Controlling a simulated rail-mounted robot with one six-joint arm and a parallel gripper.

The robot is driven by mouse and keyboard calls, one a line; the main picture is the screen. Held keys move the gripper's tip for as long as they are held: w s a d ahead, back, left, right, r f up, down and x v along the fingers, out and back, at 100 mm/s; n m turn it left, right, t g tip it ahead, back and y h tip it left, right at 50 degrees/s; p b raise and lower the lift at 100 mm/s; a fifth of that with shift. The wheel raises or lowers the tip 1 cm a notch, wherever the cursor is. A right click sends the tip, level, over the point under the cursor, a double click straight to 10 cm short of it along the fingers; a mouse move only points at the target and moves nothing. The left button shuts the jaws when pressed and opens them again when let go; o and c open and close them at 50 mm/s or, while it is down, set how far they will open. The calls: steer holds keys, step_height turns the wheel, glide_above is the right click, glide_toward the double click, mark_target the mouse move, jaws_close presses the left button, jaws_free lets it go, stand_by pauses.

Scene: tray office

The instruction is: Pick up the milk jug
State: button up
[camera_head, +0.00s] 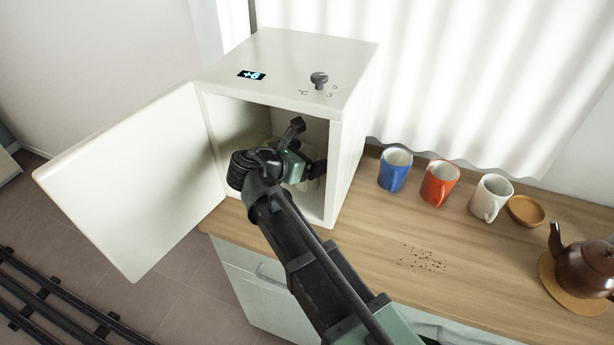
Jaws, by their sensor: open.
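My gripper (307,154) is inside the open small white fridge (352,130). Its dark fingers are spread apart, at the right part of the interior. A small pale shape (314,187) shows just below and behind the gripper; it may be the milk jug, but my gripper and wrist hide most of it. I cannot tell whether it is between the fingers or touching them.
The fridge door (130,185) stands wide open to the left. On the wooden counter (365,245) are a blue mug (394,172), an orange mug (438,186), a white mug (489,199), a wooden dish (526,211), a brown teapot (585,268) and scattered dark crumbs (423,258).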

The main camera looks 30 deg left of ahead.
steer(key=c, duration=1.5)
steer(key=shift+r, duration=0.15)
steer(key=shift+c, duration=0.2)
